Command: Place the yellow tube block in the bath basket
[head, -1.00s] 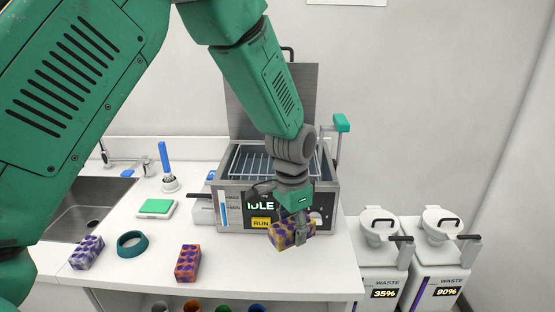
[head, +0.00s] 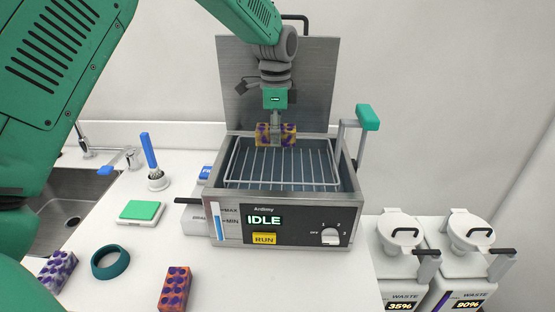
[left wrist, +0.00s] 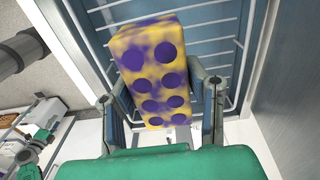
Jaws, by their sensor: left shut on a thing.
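The yellow tube block (head: 262,135) has yellow sides with purple spots. My left gripper (head: 276,138) is shut on it and holds it at the far side of the bath, in front of the raised lid. In the left wrist view the block (left wrist: 150,75) sits between the two fingers of the gripper (left wrist: 160,115), with the wire rack behind it. The bath basket (head: 285,168) is a wire rack in the open bath and looks empty. Whether the block touches the rack cannot be told. My right gripper is not in view.
The bath (head: 300,205) has its lid (head: 310,90) up and a green-topped handle (head: 367,118) at its right. On the table are an orange block (head: 174,288), a purple-grey block (head: 57,270), a teal ring (head: 110,262) and a green pad (head: 141,211). Waste bins (head: 400,260) stand at the right.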

